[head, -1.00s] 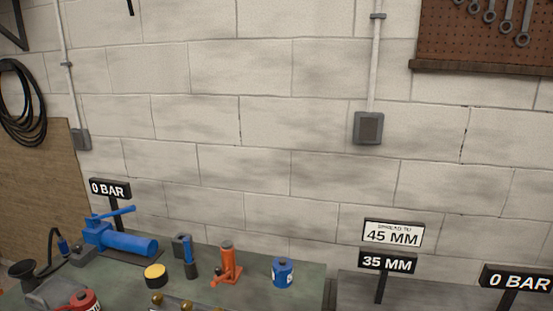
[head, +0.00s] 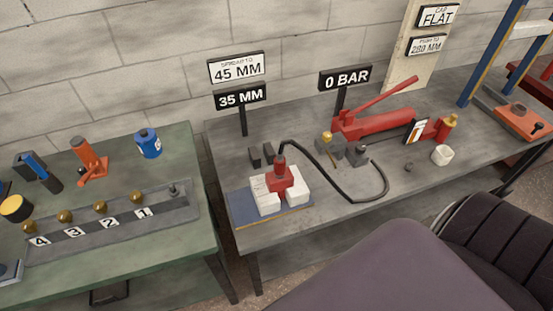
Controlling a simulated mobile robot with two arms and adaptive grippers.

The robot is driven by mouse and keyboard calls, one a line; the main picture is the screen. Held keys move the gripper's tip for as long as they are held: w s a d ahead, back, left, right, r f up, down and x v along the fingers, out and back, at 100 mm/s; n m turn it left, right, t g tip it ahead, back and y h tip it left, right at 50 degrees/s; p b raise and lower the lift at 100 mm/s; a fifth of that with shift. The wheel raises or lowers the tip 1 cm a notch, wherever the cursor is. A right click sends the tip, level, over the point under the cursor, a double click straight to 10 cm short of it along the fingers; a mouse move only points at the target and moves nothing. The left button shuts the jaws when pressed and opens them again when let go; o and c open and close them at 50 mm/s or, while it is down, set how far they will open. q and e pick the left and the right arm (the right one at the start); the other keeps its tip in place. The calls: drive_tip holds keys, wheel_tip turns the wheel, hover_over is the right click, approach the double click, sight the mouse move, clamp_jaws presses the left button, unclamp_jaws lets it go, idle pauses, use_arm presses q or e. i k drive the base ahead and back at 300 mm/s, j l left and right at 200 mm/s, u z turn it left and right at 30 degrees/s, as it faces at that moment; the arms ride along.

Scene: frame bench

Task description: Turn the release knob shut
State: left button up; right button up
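A red hand pump (head: 375,120) with a long raised handle lies on the grey bench. A round brass knob (head: 327,137) stands on a short stem at a grey block by the pump's left end. Another yellowish knob-like part (head: 450,119) is at the pump's right end. I cannot tell which is the release knob, or how far either is turned. The sign behind the pump (head: 345,77) reads 0 BAR. A black hose (head: 335,170) runs from the blocks to a red spreader (head: 280,179) between white blocks. Neither gripper is in view.
Signs reading 45 MM (head: 237,68) and 35 MM (head: 240,97) stand behind the spreader. A green bench (head: 130,255) at left holds a numbered rail with brass knobs (head: 100,207). A gap separates the benches.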

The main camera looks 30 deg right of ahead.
sight(361, 149)
drive_tip(key=z, duration=1.85)
